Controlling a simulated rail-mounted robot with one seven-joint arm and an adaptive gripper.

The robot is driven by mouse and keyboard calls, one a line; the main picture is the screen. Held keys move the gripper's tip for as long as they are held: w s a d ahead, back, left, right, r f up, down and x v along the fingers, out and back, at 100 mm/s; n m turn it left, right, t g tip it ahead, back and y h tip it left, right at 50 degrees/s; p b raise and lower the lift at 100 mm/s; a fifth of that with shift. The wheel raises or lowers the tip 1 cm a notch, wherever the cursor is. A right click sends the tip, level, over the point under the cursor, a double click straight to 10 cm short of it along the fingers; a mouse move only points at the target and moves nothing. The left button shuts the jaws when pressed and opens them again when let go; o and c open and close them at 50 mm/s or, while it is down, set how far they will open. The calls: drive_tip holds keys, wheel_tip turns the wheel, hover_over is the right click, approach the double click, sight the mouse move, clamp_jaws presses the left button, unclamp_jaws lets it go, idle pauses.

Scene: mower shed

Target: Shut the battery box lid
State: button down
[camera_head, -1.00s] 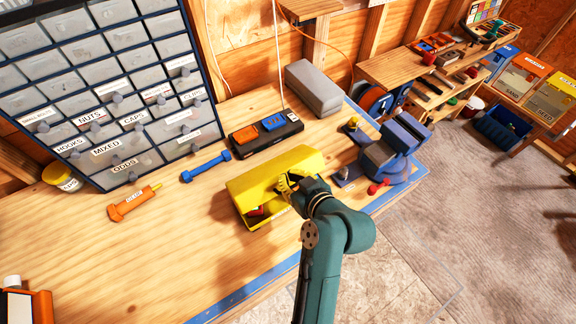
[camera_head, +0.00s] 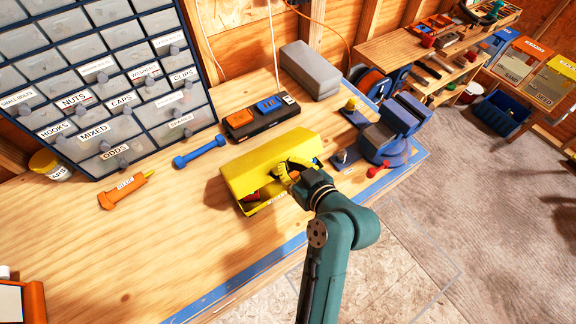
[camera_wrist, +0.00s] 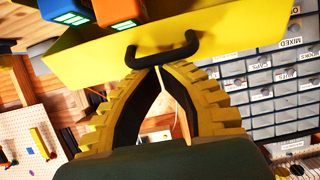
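The yellow battery box (camera_head: 278,205) sits on the workbench near its front edge. Its yellow lid (camera_head: 255,172) is tilted partly down over it, and a gap at the front shows something red and dark inside. My gripper (camera_head: 283,170) is at the lid's front face. In the wrist view the lid (camera_wrist: 230,40) fills the top, with a black handle (camera_wrist: 165,52) on it. My gripper's yellow fingers (camera_wrist: 161,68) come together at the tips, right by the handle. The handle runs across the tips, and I see nothing held between them.
A black charger (camera_head: 262,118) with orange and blue batteries stands behind the box. A blue vise (camera_head: 390,135) is close on the right. A blue dumbbell-shaped tool (camera_head: 200,151) and an orange tool (camera_head: 125,190) lie left.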

drive_tip(key=s+f+t+b, duration=0.1)
drive_tip(key=b, duration=0.3)
drive_tip(key=d+f+y+b, duration=0.1)
drive_tip(key=f+b, duration=0.1)
drive_tip(key=b, duration=0.2)
drive_tip(key=s+f+t+b, duration=0.1)
drive_tip(key=f+b, duration=0.1)
drive_tip(key=b, duration=0.2)
drive_tip(key=shift+s+d+t+y, duration=0.3)
drive_tip(key=shift+d+y, duration=0.05)
drive_tip(key=shift+y, duration=0.05)
drive_tip(key=f+b, duration=0.1)
drive_tip(key=s+f+b, duration=0.1)
drive_tip(key=b, duration=0.1)
drive_tip(key=shift+d, duration=0.3)
drive_tip(key=r+v, duration=0.1)
drive_tip(key=v, duration=0.8)
drive_tip(key=shift+r, duration=0.45)
